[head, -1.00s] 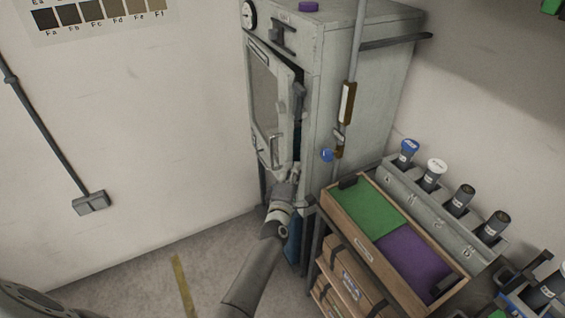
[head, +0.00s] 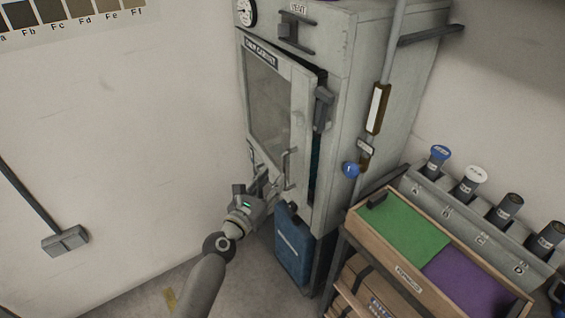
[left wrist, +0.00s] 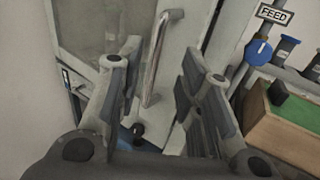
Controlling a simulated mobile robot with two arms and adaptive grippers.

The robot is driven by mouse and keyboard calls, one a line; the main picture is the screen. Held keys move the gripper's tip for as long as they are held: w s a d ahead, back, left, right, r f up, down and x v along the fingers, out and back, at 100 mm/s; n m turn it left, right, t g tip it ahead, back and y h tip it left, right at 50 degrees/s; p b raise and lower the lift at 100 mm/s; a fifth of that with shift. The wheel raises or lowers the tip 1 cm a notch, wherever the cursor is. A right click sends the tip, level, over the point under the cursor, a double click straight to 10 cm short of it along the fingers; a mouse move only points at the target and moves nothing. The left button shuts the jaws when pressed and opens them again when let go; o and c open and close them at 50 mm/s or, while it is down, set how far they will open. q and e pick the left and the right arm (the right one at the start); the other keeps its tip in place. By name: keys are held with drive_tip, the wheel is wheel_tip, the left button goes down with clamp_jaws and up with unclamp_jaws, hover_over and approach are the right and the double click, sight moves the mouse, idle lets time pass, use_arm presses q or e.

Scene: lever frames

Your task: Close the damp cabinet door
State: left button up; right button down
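The grey damp cabinet (head: 345,110) stands against the wall. Its windowed door (head: 303,125) is ajar: a dark gap shows along its right edge, by the latch (head: 323,107). The door's metal handle (head: 288,168) is low on its right side and also shows in the left wrist view (left wrist: 158,60). My left gripper (head: 266,182) is in front of the lower door, just left of the handle in the head view. In the left wrist view its fingers (left wrist: 160,90) are spread and empty, with the handle ahead between them; contact cannot be told. My right gripper is out of view.
A blue container (head: 292,248) sits under the cabinet. To the right are a wooden tray with green and purple panels (head: 408,272) and a rack of several capped bottles (head: 472,222). A vertical pipe with a blue knob (head: 351,169) runs beside the cabinet. Floor at left is clear.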

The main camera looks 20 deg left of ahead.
sight(283, 165)
use_arm(q)
drive_tip(key=w, duration=0.5)
drive_tip(key=w+d, duration=0.1)
drive_tip(key=w, duration=0.1)
drive_tip(key=shift+w+f, duration=0.1)
drive_tip(key=shift+w, duration=0.1)
drive_tip(key=shift+w+d, duration=0.15)
drive_tip(key=shift+w, duration=0.45)
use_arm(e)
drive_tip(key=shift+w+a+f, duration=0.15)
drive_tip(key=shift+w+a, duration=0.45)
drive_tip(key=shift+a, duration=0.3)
use_arm(q)
drive_tip(key=shift+c, duration=0.3)
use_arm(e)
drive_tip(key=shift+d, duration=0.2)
use_arm(q)
clamp_jaws()
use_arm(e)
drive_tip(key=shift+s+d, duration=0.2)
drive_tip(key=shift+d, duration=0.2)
